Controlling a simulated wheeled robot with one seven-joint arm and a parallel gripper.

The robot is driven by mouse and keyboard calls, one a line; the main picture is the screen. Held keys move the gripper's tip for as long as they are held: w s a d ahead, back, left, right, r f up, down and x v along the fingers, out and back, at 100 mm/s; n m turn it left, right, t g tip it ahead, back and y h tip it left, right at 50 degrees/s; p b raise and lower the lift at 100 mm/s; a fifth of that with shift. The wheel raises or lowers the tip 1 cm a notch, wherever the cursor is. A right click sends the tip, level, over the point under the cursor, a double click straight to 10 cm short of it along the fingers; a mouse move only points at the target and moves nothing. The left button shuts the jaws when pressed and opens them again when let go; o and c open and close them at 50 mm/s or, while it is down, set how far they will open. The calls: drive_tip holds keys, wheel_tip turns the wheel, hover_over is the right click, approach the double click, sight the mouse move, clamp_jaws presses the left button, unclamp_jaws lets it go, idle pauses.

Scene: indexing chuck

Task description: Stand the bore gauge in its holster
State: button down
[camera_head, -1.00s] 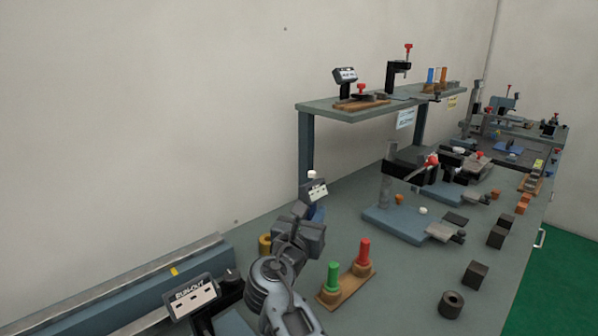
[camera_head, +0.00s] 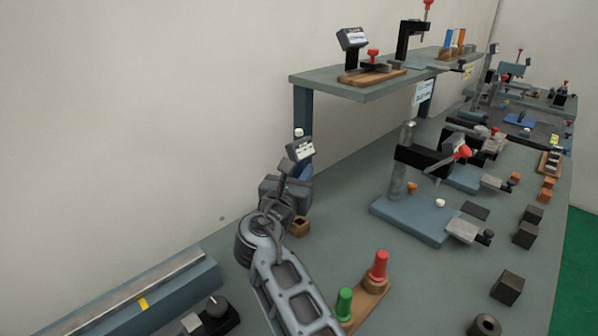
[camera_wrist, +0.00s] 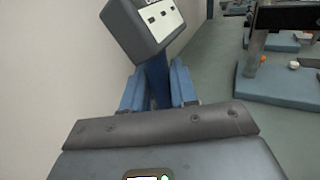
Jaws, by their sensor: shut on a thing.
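The bore gauge has a dark grey head with a pale panel (camera_head: 300,150), a white cap on top and a blue grip below. My gripper (camera_head: 299,186) is shut on the blue grip and holds the gauge slightly tilted above the bench. In the wrist view the gauge head (camera_wrist: 145,22) rises beyond the fingers, and its blue grip (camera_wrist: 157,78) sits between them. A small tan block with a dark top opening (camera_head: 299,227), seemingly the holster, stands on the bench below and beside my gripper, partly hidden by my arm. The gauge's lower end is hidden.
A wooden stand with green and red plugs (camera_head: 366,304) is right of my arm. A blue-based fixture with a black arm (camera_head: 412,218) stands farther right. A raised shelf (camera_head: 345,92) is behind. A long blue rail (camera_head: 150,300) lies at lower left.

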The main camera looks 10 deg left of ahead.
drive_tip(key=shift+s+r+p, duration=0.1)
drive_tip(key=shift+r+p, duration=0.1)
drive_tip(key=shift+p, duration=0.1)
drive_tip(key=shift+f+b, duration=2.2)
drive_tip(key=shift+f, duration=0.85)
drive_tip(key=shift+f+b, duration=1.05)
drive_tip(key=shift+f, duration=1.05)
drive_tip(key=c, duration=0.8)
unclamp_jaws()
drive_tip(key=shift+s+f, duration=0.1)
